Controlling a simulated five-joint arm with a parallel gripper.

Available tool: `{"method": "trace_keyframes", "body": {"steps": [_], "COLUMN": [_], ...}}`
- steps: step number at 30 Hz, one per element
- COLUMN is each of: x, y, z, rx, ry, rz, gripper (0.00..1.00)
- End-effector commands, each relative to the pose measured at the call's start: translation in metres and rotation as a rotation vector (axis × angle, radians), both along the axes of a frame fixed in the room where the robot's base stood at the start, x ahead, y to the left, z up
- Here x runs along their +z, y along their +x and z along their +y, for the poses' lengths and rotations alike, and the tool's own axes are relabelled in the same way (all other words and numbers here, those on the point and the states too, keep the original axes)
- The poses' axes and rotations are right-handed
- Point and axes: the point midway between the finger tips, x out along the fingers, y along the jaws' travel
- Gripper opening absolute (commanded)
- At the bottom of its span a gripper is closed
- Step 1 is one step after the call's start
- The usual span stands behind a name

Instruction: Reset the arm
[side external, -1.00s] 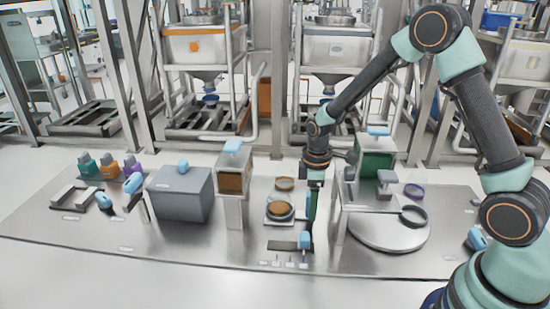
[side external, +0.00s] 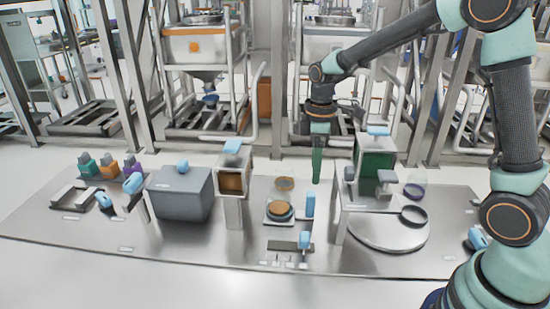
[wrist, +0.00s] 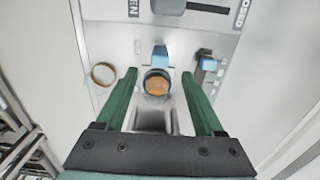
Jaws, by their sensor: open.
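My gripper (side external: 317,165) has green fingers pointing down and is raised above the steel worktable (side external: 150,235), between the two stands. In the wrist view my gripper (wrist: 160,88) is open, with its two green fingers apart and nothing between them. Below it on the table sits a small device with a round brown-filled dish (side external: 279,209); that dish (wrist: 157,83) appears beyond the fingertips in the wrist view. A blue handle (side external: 310,204) stands beside the dish, clear of my fingers.
A grey box (side external: 180,193) and a stand with a brown-filled bin (side external: 232,180) are on the left. A stand with a green bin (side external: 375,162) and a round plate (side external: 388,236) are on the right. A small blue-handled lever (side external: 304,240) is at the front.

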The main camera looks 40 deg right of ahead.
Motion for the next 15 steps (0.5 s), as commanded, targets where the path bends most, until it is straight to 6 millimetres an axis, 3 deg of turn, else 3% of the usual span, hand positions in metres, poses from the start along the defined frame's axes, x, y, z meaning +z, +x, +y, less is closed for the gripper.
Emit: {"method": "trace_keyframes", "body": {"steps": [15], "x": [0.0117], "y": [-0.0026], "z": [0.0006], "rx": [-0.020], "ry": [0.000], "rz": [-0.016], "gripper": [0.70]}}
